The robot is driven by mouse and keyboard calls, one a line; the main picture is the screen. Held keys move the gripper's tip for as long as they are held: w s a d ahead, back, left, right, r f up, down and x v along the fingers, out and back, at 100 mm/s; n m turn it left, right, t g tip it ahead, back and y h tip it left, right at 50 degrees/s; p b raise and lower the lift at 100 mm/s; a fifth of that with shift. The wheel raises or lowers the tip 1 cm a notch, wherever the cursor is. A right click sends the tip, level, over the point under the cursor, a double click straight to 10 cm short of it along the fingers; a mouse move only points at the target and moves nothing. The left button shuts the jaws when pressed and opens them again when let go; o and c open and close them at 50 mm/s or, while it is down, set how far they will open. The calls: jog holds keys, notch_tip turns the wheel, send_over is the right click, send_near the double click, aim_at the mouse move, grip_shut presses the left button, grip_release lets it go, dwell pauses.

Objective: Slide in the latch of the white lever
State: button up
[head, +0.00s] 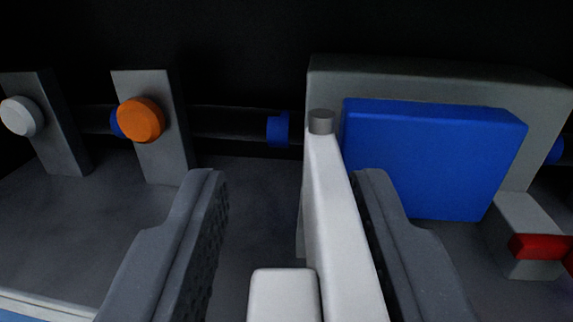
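The white lever (335,215) stands near the middle of the head view and leans slightly, with a small grey cylinder (321,121) at its top end. A white block (283,294) sits against its lower left side; I cannot tell for sure whether this is the latch. My gripper (290,185) is open, with one dark grey finger on each side of the lever. The right finger is close beside the lever, and I cannot tell whether it touches. The left finger is well apart from it. The lever's lower end is cut off by the frame.
A blue panel (430,160) on a grey housing (415,75) stands just right of the lever. An orange knob (141,120) and a white knob (21,116) sit on grey posts at left. A red part (540,246) is at right. Between the left finger and lever is free room.

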jog(key=shift+w, duration=0.1)
jog(key=shift+r, duration=0.1)
grip_shut()
jog(key=shift+a, duration=0.15)
